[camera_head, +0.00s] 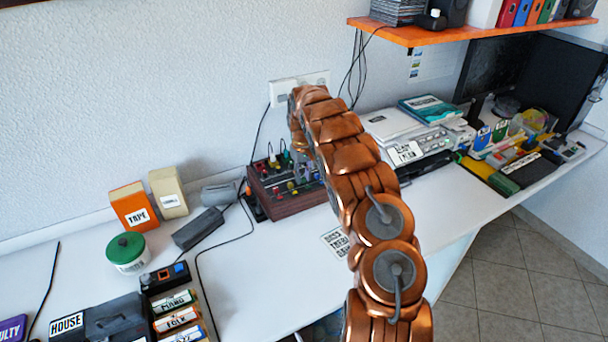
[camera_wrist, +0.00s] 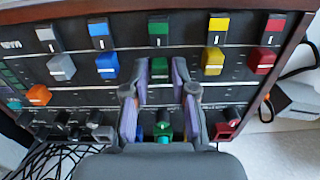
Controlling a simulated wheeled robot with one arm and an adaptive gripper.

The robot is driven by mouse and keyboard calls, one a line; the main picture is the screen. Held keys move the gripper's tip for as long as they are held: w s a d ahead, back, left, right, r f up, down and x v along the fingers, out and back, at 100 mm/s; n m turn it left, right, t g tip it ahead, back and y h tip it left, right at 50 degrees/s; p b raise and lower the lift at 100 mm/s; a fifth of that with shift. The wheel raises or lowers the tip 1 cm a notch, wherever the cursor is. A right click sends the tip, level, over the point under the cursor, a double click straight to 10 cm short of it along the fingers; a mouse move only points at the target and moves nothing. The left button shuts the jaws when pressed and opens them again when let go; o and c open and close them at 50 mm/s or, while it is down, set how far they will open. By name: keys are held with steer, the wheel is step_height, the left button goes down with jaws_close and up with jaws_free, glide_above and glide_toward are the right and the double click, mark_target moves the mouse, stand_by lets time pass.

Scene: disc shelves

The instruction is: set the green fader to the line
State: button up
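The black control panel (camera_wrist: 190,92) fills much of the wrist view, with columns of grey, blue, green, yellow and red parts. My gripper (camera_wrist: 160,66) reaches onto the green column from below. Its two fingertips stand on either side of a green cap (camera_wrist: 160,68), partly hidden by them. Whether the fingers touch it is unclear. Another green piece (camera_wrist: 158,28) sits above it in the same column, and a green knob (camera_wrist: 163,130) shows lower, between the fingers. Thin pale lines cross the panel.
The blue cap (camera_wrist: 107,66) and yellow cap (camera_wrist: 213,61) flank my fingers closely. Dark cables (camera_wrist: 60,158) lie at the panel's lower left.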

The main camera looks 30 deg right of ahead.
jaws_close()
steer(key=shift+w, duration=0.1)
stand_by(0.3)
steer(key=shift+w+a+f, duration=0.1)
steer(key=shift+w, duration=0.6)
steer(key=shift+w+b, duration=0.4)
steer(key=shift+w, duration=0.3)
steer(key=shift+o, duration=2)
jaws_free()
steer(key=shift+d, duration=0.2)
